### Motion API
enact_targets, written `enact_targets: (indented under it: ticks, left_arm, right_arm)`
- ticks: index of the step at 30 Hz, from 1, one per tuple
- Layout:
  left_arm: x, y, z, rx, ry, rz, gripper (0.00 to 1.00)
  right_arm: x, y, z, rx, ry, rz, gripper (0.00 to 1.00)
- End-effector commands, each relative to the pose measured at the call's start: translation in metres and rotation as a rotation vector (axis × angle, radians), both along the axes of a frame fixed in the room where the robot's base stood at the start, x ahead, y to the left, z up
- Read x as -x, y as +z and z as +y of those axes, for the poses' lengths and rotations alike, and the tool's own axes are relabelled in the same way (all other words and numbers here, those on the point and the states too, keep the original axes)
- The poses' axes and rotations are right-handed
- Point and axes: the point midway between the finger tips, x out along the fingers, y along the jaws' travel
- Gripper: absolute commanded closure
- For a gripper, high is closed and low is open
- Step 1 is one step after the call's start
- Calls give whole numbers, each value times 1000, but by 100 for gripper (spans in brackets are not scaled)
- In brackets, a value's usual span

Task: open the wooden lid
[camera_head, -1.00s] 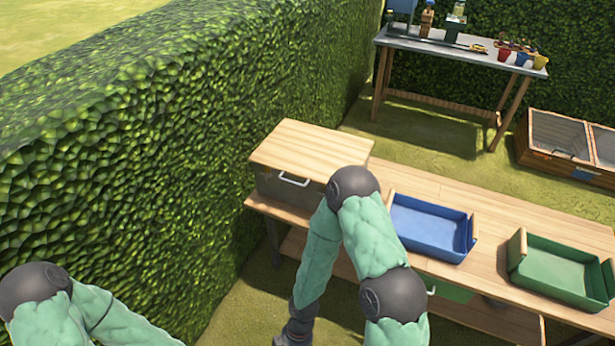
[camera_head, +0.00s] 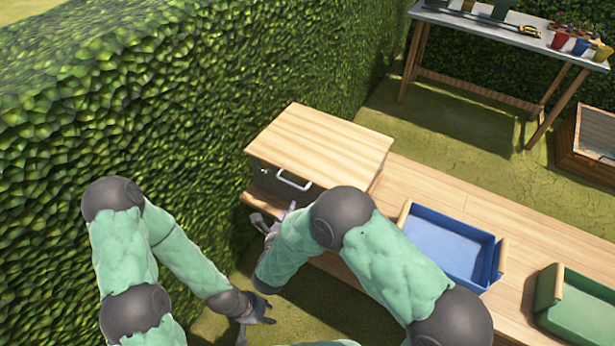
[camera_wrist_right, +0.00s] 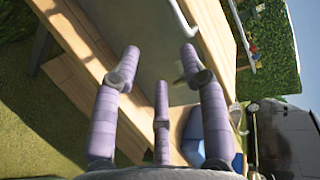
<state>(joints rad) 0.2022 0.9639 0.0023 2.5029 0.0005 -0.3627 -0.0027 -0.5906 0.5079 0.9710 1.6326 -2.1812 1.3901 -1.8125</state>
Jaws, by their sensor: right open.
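The wooden lid (camera_head: 320,142) lies flat and closed on a grey box (camera_head: 335,187) at the left end of the long workbench. A pale metal handle (camera_head: 294,181) is on the box's front, just under the lid's edge. My right gripper (camera_head: 272,218) is open and empty just in front of the box, below the handle, partly hidden by its own arm. In the right wrist view, its spread fingers (camera_wrist_right: 160,55) face the grey box front, with the handle (camera_wrist_right: 184,22) beyond the fingertips. My left gripper (camera_head: 258,320) hangs lower, open and empty, away from the box.
A blue tray (camera_head: 447,247) and a green tray (camera_head: 585,310) stand on the workbench (camera_head: 430,187) right of the box. A tall hedge (camera_head: 190,110) runs close along the left. A table with pots (camera_head: 470,30) stands behind. Grass lies between.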

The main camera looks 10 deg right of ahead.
Motion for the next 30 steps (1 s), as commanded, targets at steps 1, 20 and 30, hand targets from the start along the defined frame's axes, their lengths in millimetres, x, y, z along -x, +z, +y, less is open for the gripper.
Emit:
enact_targets:
  ticks: [1,20,30]
  left_arm:
    - [0,-1,0,0,0,0,60]
    - [0,-27,0,0,1,1,60]
    - [0,-35,0,0,1,1,60]
  right_arm:
    - [-2,7,9,28,35,-31,56]
    - [-78,1,1,63,71,-72,56]
    - [-106,-3,-5,62,73,-70,56]
